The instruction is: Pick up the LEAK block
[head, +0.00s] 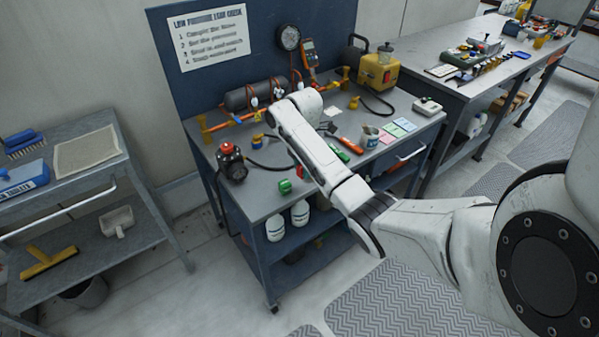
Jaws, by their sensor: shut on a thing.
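My white arm reaches in from the right over the blue-grey workbench (262,196), its far end by the pipe assembly. My gripper does not show; the arm hides it. No block with a readable LEAK label shows. A small red piece (299,172) peeks out at the left edge of my forearm, mostly hidden; I cannot tell whether it is the LEAK block or whether it is held. A small green block (285,186) lies on the bench near its front edge, just left of the forearm.
A black device with a red top (232,162) stands at the bench's left. Behind are the copper pipe assembly with a dark cylinder (256,96) and a yellow pump (378,75). A cup (370,137) and coloured cards (398,128) are right. White bottles (275,227) stand below.

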